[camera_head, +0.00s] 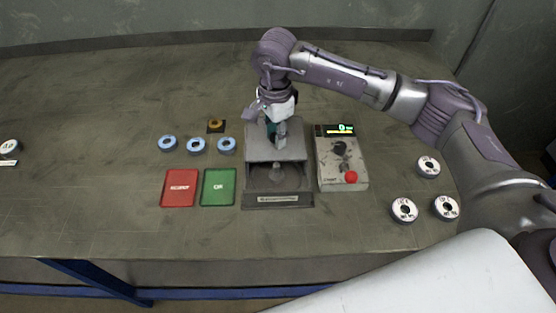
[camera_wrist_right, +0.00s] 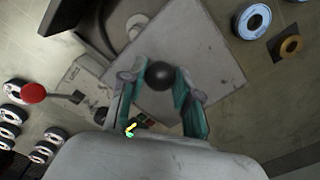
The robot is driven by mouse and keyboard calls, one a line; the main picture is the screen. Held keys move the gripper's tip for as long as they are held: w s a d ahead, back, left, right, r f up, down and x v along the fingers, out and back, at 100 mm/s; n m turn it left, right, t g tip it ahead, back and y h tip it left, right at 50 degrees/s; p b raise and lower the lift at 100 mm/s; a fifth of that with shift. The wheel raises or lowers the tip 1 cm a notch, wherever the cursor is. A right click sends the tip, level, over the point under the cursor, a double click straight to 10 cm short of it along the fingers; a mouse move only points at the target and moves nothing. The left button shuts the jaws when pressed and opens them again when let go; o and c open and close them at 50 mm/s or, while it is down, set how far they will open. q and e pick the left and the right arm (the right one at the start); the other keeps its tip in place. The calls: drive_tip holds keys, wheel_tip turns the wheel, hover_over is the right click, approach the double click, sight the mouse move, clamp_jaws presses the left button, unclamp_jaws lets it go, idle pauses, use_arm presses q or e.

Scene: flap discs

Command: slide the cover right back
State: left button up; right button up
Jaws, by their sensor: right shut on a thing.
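The machine (camera_head: 250,192) stands mid-table with its grey sliding cover (camera_head: 292,153) over the back part. The front part is open and shows a round well with a spindle (camera_head: 276,174). My right gripper (camera_head: 279,138) is over the cover. In the right wrist view, my right gripper (camera_wrist_right: 158,82) has its two teal-padded fingers on either side of the cover's round black knob (camera_wrist_right: 160,73), shut on it. The pale cover plate (camera_wrist_right: 200,48) lies beneath the knob. My left gripper is not in view.
A control box (camera_head: 330,175) with a red button stands close right of the machine. A red tray (camera_head: 180,188), a green tray (camera_head: 219,188) and three blue-rimmed discs (camera_head: 197,146) are to the left. White discs (camera_head: 404,210) lie at right. The table behind is clear.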

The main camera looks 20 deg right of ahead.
drive_tip(key=shift+w+d+f+b, duration=0.1)
drive_tip(key=shift+w+d+b, duration=0.3)
drive_tip(key=shift+w, duration=0.65)
drive_tip(key=shift+w+d+r+b, duration=0.1)
drive_tip(key=shift+w+d+b, duration=0.1)
drive_tip(key=shift+w+b, duration=0.6)
drive_tip(key=shift+w+d+f+b, duration=0.1)
drive_tip(key=shift+w+d+b, duration=0.15)
drive_tip(key=shift+w, duration=1.05)
drive_tip(key=o, duration=0.9)
drive_tip(key=shift+w+d, duration=0.1)
wheel_tip(320, 180, up, 8)
drive_tip(key=p, duration=0.4)
